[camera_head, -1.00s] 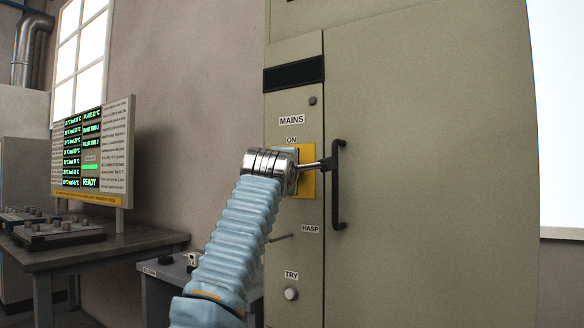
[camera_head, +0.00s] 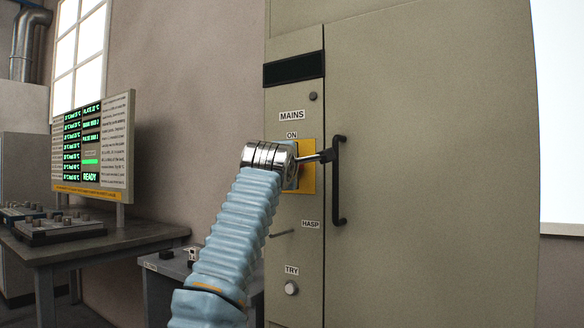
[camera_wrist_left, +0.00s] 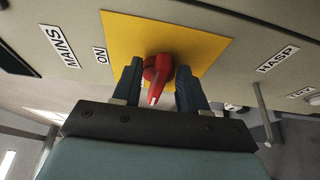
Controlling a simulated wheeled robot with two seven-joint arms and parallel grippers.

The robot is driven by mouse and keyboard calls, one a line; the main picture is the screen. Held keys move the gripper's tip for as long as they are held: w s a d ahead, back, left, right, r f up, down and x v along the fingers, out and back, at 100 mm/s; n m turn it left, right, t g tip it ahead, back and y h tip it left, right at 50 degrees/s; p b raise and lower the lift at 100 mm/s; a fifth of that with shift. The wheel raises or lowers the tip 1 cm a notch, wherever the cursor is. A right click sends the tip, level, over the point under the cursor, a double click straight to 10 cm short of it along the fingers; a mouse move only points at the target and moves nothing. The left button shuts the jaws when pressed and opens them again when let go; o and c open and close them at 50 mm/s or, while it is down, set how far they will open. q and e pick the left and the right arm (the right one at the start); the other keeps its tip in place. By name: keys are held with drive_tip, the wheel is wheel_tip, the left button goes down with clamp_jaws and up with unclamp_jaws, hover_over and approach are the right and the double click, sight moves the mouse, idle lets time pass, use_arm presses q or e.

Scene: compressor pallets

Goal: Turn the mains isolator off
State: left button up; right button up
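The mains isolator is a red handle (camera_wrist_left: 158,72) on a yellow plate (camera_wrist_left: 205,45), below the ON label (camera_head: 292,135) on the grey cabinet. In the head view my left wrist hides the handle and part of the plate (camera_head: 308,180). In the left wrist view my left gripper (camera_wrist_left: 159,75) has one dark finger on each side of the handle. Narrow gaps show beside the handle's lower part; whether the fingers touch its wider part I cannot tell. My right gripper is in neither view.
A black door handle (camera_head: 337,205) stands just right of my left wrist. Below the plate are the HASP label (camera_head: 310,224) with a thin rod and the TRY button (camera_head: 291,288). A bench (camera_head: 100,245) with a display board (camera_head: 92,150) stands at the left.

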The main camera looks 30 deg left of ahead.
use_arm(q)
drive_tip(key=b+v, duration=0.7)
drive_tip(key=v, duration=0.6)
drive_tip(key=shift+s, duration=0.35)
drive_tip(key=shift+d, duration=0.15)
